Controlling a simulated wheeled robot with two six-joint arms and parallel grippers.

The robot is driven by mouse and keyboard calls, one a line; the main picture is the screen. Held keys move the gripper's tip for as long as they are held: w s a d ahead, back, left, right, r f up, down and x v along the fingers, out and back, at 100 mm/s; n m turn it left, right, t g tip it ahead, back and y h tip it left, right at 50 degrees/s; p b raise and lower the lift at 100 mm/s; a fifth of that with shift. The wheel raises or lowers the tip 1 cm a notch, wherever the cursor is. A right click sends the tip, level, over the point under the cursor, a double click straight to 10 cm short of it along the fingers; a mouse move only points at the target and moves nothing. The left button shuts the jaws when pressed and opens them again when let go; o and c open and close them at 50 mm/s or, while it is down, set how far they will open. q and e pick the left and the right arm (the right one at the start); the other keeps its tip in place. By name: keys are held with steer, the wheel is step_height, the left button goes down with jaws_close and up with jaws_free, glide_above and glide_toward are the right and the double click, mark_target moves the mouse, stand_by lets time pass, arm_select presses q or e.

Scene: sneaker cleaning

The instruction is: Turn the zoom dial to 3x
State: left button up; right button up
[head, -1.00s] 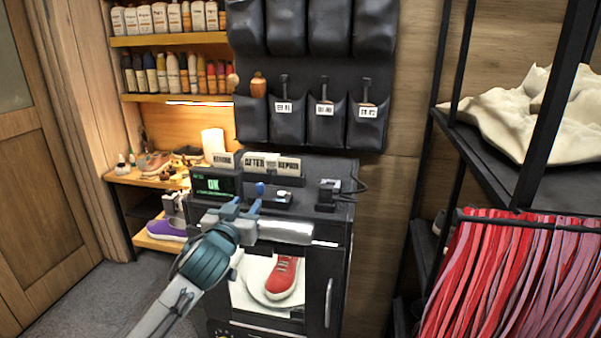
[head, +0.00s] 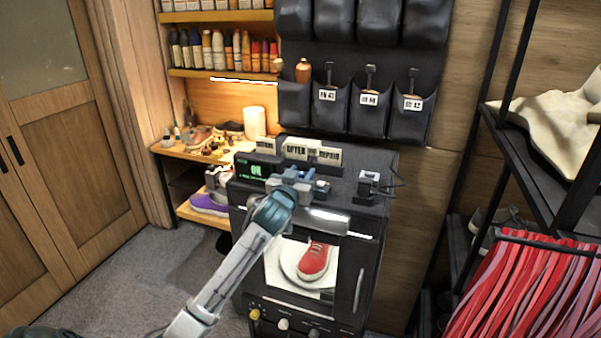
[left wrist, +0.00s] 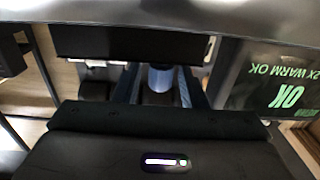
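A black cabinet (head: 375,245) has a small screen (head: 257,171) on its top with green text. In the left wrist view the screen (left wrist: 285,90) appears upside down and reads "2X WARM OK". My left gripper (head: 303,176) is over the cabinet top, just right of the screen. In the left wrist view its two bluish fingers (left wrist: 160,88) are apart, with a short grey-blue round knob (left wrist: 160,77) between them, probably the zoom dial. Gaps seem to show on both sides of the knob. Its markings cannot be read. My right gripper is not in view.
A lit window in the cabinet front shows a red sneaker (head: 314,261). Coloured knobs (head: 283,324) line the lower front. A small device (head: 369,184) with a cable stands right of the gripper. Label blocks (head: 312,151) stand behind. A rack with red laces (head: 500,295) is at right.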

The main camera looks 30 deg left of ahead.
arm_select(q)
jaws_close()
